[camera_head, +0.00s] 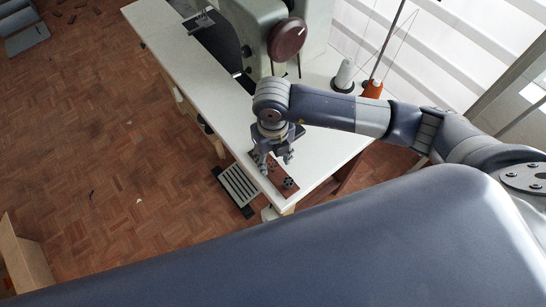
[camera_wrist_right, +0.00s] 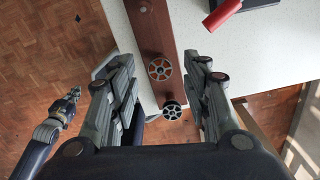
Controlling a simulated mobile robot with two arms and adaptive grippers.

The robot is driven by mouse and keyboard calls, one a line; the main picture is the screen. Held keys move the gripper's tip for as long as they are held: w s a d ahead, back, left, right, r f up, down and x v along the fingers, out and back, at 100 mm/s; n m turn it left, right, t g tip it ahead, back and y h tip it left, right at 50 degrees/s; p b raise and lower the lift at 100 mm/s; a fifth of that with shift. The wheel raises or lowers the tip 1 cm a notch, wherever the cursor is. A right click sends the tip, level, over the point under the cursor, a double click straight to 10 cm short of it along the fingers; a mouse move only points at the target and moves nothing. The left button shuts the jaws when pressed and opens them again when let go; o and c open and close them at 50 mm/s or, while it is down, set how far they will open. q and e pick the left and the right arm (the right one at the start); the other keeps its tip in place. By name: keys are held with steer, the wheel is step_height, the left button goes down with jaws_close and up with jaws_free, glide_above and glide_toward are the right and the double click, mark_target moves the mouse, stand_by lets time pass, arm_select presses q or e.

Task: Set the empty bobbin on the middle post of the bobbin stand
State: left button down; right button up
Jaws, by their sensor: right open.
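The bobbin stand, a brown bar (camera_wrist_right: 160,35), lies on the white table near its corner; it also shows in the head view (camera_head: 275,174). A bobbin with a pale, holed flange (camera_wrist_right: 159,69) is at the middle of the bar; brown shows through its holes. I cannot tell how fully it is seated. A darker bobbin (camera_wrist_right: 172,110) is at the near end. My left gripper (camera_wrist_right: 72,94) shows off to the left, small.
A sewing machine with a dark red handwheel (camera_head: 287,39) stands behind the gripper. White (camera_head: 345,75) and orange (camera_head: 372,89) thread cones stand to its right. A red cylinder (camera_wrist_right: 222,14) lies on the table. A slotted grey panel (camera_head: 239,185) is beside the table's edge.

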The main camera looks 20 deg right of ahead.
step_height(320, 180, up, 11)
stand_by(0.3)
steer(key=shift+f, duration=0.1)
stand_by(0.4)
